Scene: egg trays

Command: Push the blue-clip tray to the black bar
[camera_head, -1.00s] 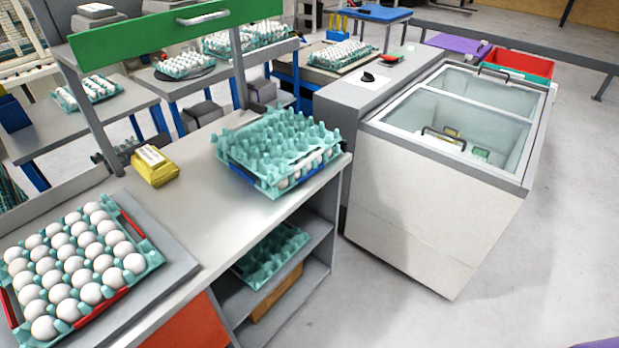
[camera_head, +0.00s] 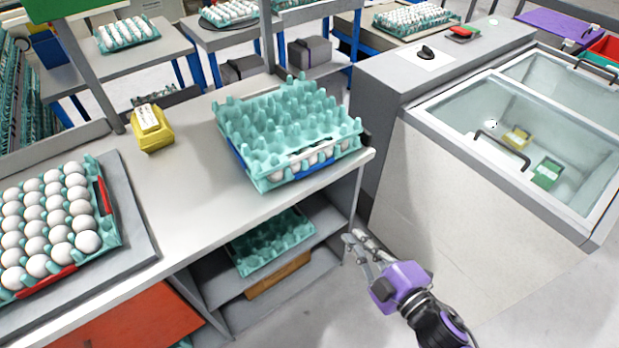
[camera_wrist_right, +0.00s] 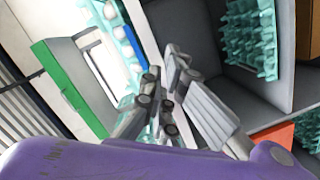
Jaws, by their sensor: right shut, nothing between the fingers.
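The blue-clip tray (camera_head: 263,178) is teal, with blue clips on its sides and white eggs showing at its front edge. An empty teal tray (camera_head: 285,125) lies over it. Both rest near the right end of the grey bench. A dark bar (camera_head: 366,142) shows at the bench's right edge, beside the tray and apart from it as far as I can see. My right gripper (camera_head: 353,240) is shut and empty, in front of the bench's right end and below the tray. Its fingers (camera_wrist_right: 172,60) also show in the right wrist view. My left gripper is out of view.
A red-clip egg tray (camera_head: 108,228) sits on the bench's left. A yellow carton (camera_head: 152,130) stands behind, and the middle bench top is clear. Another teal tray (camera_head: 270,243) lies on the shelf below. A glass-topped freezer (camera_head: 470,190) stands to the right.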

